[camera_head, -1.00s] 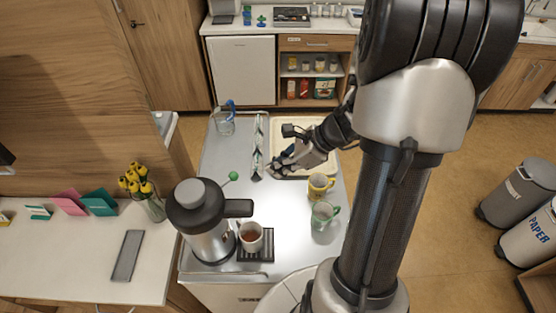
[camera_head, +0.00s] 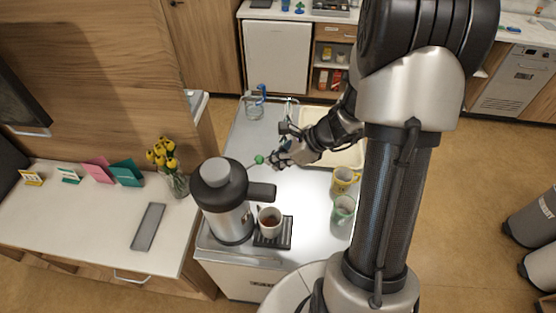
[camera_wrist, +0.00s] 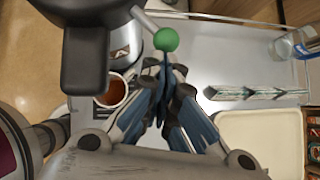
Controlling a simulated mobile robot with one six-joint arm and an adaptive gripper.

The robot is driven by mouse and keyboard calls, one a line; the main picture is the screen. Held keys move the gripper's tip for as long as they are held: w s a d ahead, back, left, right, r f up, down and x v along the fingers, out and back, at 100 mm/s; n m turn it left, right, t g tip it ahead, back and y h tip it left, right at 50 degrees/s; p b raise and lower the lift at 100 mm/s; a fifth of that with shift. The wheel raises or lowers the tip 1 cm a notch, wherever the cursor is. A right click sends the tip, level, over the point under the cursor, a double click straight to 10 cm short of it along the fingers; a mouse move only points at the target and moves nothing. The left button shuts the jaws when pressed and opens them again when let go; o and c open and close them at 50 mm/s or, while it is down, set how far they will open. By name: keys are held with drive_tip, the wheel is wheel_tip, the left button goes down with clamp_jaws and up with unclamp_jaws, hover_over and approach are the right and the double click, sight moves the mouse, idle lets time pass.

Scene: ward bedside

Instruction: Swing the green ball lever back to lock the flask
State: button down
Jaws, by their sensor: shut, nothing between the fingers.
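The flask (camera_head: 225,205) is a tall steel body with a dark grey top and handle, standing at the front left of the steel cart top. The green ball (camera_head: 259,160) sits on the end of a thin lever that sticks out from the flask's top. My gripper (camera_head: 274,160) is shut and empty, its fingertips right beside the ball. In the wrist view the ball (camera_wrist: 166,39) lies just past the fingertips (camera_wrist: 163,62); I cannot tell whether they touch it. The flask's dark handle (camera_wrist: 85,60) fills the upper left of that view.
A cup of tea (camera_head: 269,222) stands on a black drip tray (camera_head: 287,232) beside the flask. A yellow mug (camera_head: 344,180) and a green mug (camera_head: 342,211) stand to the right. A cream tray (camera_head: 345,158), a glass jug (camera_head: 254,109) and a vase of yellow tulips (camera_head: 178,184) are nearby.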

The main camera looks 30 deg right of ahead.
drive_tip(key=shift+w, duration=0.1)
drive_tip(key=shift+w+n+p, duration=0.4)
drive_tip(key=shift+w, duration=0.1)
drive_tip(key=shift+w+y, duration=0.15)
drive_tip(key=shift+y, duration=0.15)
drive_tip(key=w+a+n+g+p, duration=0.1)
drive_tip(key=w+a+n+g, duration=0.1)
drive_tip(key=w, duration=0.3)
drive_tip(key=w+a+n+g+y+p, duration=0.1)
drive_tip(key=w+a+n+g+p, duration=0.1)
drive_tip(key=w+n, duration=0.3)
drive_tip(key=shift+w+a+g+y+p, duration=0.15)
drive_tip(key=shift+w+g+y+p, duration=0.15)
drive_tip(key=shift+w+g, duration=0.15)
drive_tip(key=shift+s, duration=0.1)
